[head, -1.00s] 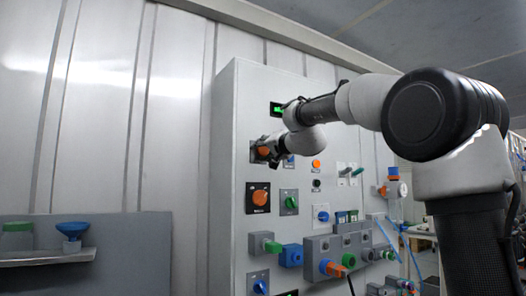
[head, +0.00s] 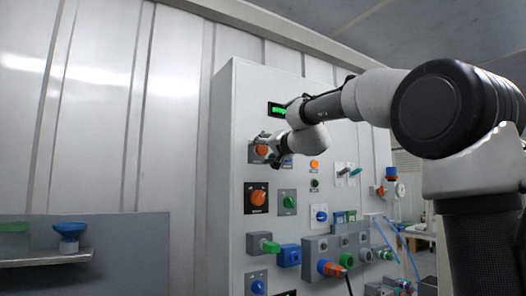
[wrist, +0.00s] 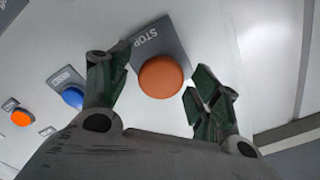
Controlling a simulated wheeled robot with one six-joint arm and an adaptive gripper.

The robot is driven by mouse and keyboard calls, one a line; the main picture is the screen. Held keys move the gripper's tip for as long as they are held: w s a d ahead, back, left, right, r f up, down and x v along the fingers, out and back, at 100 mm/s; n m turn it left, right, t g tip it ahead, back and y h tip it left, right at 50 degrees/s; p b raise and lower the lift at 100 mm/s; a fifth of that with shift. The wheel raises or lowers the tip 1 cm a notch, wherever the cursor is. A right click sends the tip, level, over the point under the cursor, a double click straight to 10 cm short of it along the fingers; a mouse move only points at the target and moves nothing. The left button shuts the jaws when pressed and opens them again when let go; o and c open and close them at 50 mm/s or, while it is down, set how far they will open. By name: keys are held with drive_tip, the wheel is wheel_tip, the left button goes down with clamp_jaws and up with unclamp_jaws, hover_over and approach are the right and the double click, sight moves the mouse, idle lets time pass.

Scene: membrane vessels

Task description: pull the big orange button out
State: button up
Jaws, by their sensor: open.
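The big orange button (wrist: 161,77) is a round cap on a grey plate marked STOP. In the wrist view it sits between the two fingers of my open gripper (wrist: 155,92), with visible gaps on both sides. In the head view the orange button (head: 261,150) is at the upper left of the grey panel. My gripper (head: 273,151) is just right of it there, fingers toward the panel and partly overlapping the plate. The depth between fingertips and cap is hard to judge.
The control panel (head: 234,200) carries a large orange knob (head: 258,198) below, a green display (head: 277,110) above, and several coloured buttons and valves. In the wrist view a blue button (wrist: 73,97) and a smaller orange one (wrist: 20,118) lie left. A shelf (head: 45,257) stands left.

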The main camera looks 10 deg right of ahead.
drive_tip(key=v, duration=1.1)
drive_tip(key=shift+s, duration=0.1)
drive_tip(key=s+f+n+g, duration=0.2)
drive_tip(key=s+f+g, duration=0.2)
drive_tip(key=f, duration=0.6)
drive_tip(key=s+f+n+g, duration=0.1)
drive_tip(key=s+f+g, duration=0.25)
drive_tip(key=f, duration=0.55)
drive_tip(key=s+d+f+n+g+h, duration=0.1)
drive_tip(key=s+d+f, duration=0.4)
drive_tip(key=s+f, duration=0.5)
drive_tip(key=s+d+f+n+g+h, duration=0.1)
drive_tip(key=s+d+f+g+h, duration=0.3)
drive_tip(key=s+f, duration=0.6)
drive_tip(key=s+d, duration=0.2)
drive_tip(key=s, duration=0.3)
drive_tip(key=shift+f+h, duration=0.2)
drive_tip(key=shift+h, duration=0.1)
